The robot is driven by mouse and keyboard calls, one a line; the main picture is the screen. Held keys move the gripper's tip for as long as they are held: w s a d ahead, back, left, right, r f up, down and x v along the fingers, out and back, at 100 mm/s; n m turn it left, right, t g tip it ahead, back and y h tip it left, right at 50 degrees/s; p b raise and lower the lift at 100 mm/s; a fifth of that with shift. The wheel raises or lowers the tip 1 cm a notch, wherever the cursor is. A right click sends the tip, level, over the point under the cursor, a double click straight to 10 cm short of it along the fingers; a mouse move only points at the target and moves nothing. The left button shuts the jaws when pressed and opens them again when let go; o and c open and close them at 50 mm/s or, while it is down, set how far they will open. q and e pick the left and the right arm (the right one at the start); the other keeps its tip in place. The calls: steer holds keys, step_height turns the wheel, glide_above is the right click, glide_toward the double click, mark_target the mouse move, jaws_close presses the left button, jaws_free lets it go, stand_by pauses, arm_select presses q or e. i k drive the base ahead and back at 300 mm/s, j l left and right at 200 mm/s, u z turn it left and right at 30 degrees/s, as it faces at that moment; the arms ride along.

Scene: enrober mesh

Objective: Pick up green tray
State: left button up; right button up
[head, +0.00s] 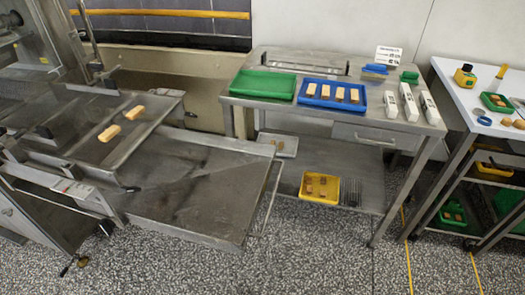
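An empty green tray (264,84) lies flat on the left part of the steel table (300,110) at the back centre. It sits just left of a blue tray (328,105) that holds several tan bars. Neither of my grippers shows in the head view, so nothing is seen touching the green tray. A smaller green tray (497,107) with brown pieces sits on the white table at the right.
White boxes (410,102), a blue item (375,69) and a small sign (388,55) stand right of the trays. A yellow tray (320,188) is on the lower shelf. The enrober machine (100,145) with two bars fills the left. Speckled floor (330,255) is open in front.

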mark_target(253, 83)
steer(key=u, duration=0.3)
steer(key=i+l+u, duration=0.15)
steer(key=u, duration=0.25)
steer(key=i+l+u, duration=0.15)
steer(key=l+u, duration=0.3)
steer(key=i+l+u, duration=0.1)
steer(key=l+u, duration=0.15)
steer(key=u, duration=0.15)
